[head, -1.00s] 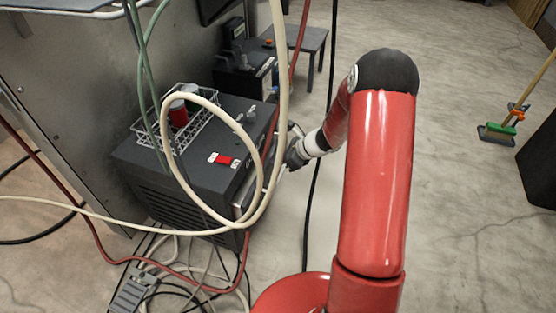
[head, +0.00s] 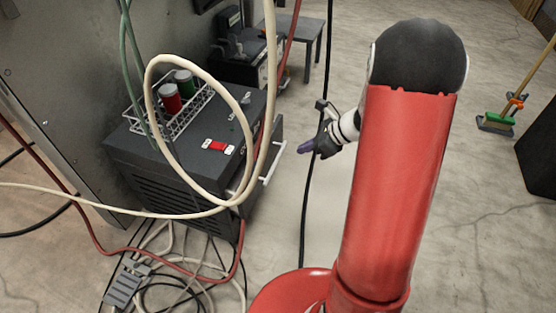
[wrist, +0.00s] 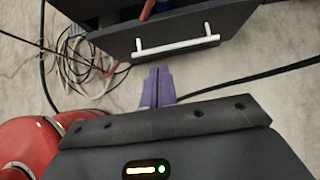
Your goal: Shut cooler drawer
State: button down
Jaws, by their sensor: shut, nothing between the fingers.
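The cooler (head: 160,165) is a dark box with a red switch on top, left of centre in the head view. Its drawer (head: 272,140) stands out from the right side, with a pale bar handle (head: 273,163). In the wrist view the drawer front (wrist: 228,20) and its handle (wrist: 178,45) are at the top, and the drawer looks partly pulled out. My gripper (head: 302,148) is right of the handle, apart from it. Its purple fingers (wrist: 157,72) are together and empty, just short of the drawer front. The drawer's inside is mostly hidden.
A wire rack (head: 185,118) with a red and a green can sits on the cooler. A cream hose (head: 152,90) loops in front of it. Cables and a grey power strip (head: 125,285) lie on the floor. A black cable (head: 308,215) runs behind my gripper.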

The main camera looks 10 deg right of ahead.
jog(key=b+x, duration=0.1)
jog(key=x, duration=0.3)
jog(key=a+r+b+x, duration=0.1)
jog(key=x, duration=0.3)
jog(key=b+x, duration=0.1)
jog(key=x, duration=0.3)
jog(key=shift+a+r, duration=0.15)
jog(key=shift+a, duration=0.3)
jog(key=shift+w+a, duration=0.2)
jog(key=shift+a, duration=0.2)
